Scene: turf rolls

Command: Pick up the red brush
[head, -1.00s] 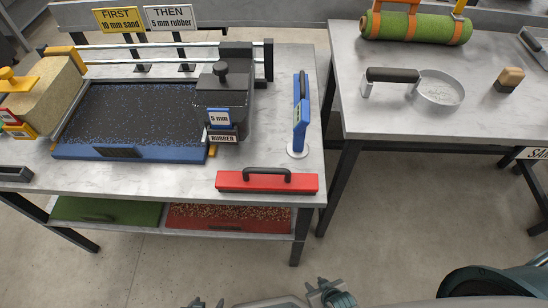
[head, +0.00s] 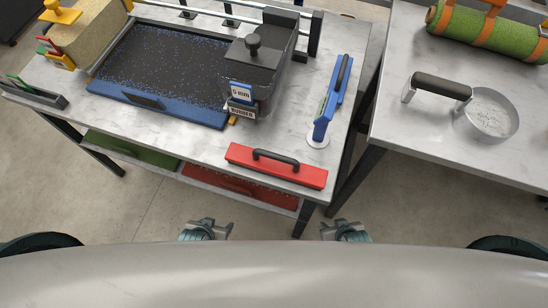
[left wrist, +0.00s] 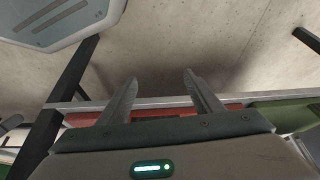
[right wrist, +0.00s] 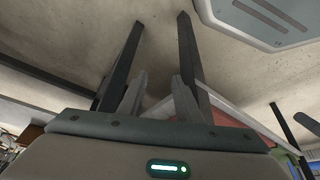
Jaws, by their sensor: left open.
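The red brush (head: 276,167), a long red block with a black arched handle (head: 275,158), lies on the near right edge of the left table (head: 185,143). My left gripper (head: 206,226) is in front of the table, below and left of the brush in the head view. Its fingers stand apart and empty in the left wrist view (left wrist: 163,98). My right gripper (head: 344,228) is below and right of the brush. Its fingers are apart with nothing between them in the right wrist view (right wrist: 160,95). Neither gripper touches the brush.
A blue tool (head: 330,100) stands on a round base behind the brush. A blue-edged tray of black granules (head: 160,65) and a dark hopper (head: 262,75) are further back. Green and red trays lie on the lower shelf. A right table (head: 400,130) holds a scoop (head: 487,115).

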